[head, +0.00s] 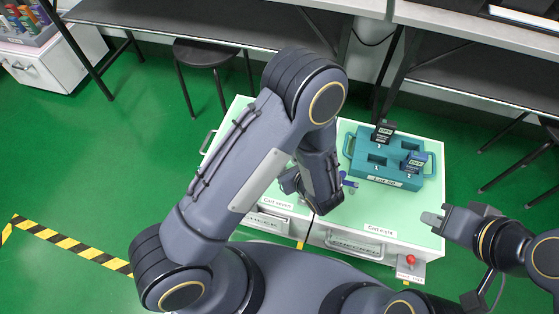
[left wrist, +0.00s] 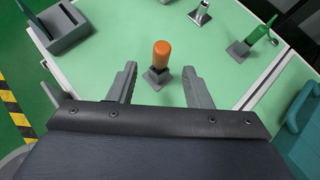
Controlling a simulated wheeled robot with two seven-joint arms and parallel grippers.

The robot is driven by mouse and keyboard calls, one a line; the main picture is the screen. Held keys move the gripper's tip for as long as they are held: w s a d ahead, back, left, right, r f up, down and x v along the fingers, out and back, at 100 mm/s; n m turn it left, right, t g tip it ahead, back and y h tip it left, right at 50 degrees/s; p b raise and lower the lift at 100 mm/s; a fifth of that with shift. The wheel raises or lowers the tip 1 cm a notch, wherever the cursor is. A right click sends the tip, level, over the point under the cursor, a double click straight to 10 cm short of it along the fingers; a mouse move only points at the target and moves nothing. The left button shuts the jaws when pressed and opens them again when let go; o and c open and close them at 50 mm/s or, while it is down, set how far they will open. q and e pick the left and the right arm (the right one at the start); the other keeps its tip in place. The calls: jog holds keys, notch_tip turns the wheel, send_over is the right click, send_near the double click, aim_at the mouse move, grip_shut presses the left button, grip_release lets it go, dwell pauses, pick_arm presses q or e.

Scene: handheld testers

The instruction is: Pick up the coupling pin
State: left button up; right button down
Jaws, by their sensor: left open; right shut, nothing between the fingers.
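In the left wrist view, an orange-topped upright piece (left wrist: 162,53) stands in a small grey base, beyond and between the fingers of my left gripper (left wrist: 160,67). The gripper is open, and its fingers do not touch the piece. No label shows which of these is the coupling pin. In the head view my left arm covers most of this area. My right gripper (head: 432,219) is shut and empty over the right end of the cart.
The pale green cart top (head: 370,212) carries a teal tray (head: 392,178) with two dark handheld testers (head: 383,132) (head: 414,162). In the left wrist view a grey holder (left wrist: 65,32) stands at the upper left. A dark stool (head: 205,53) and benches stand behind the cart.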

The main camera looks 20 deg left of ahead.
pick_arm(q)
jog(key=b+x, duration=0.1)
jog(key=x, duration=0.4)
jog(key=shift+b, duration=0.4)
jog(key=shift+w+a+f, duration=0.2)
jog(key=shift+w+a, duration=0.05)
jog(key=shift+w, duration=0.15)
grip_shut()
jog(key=shift+r, duration=0.1)
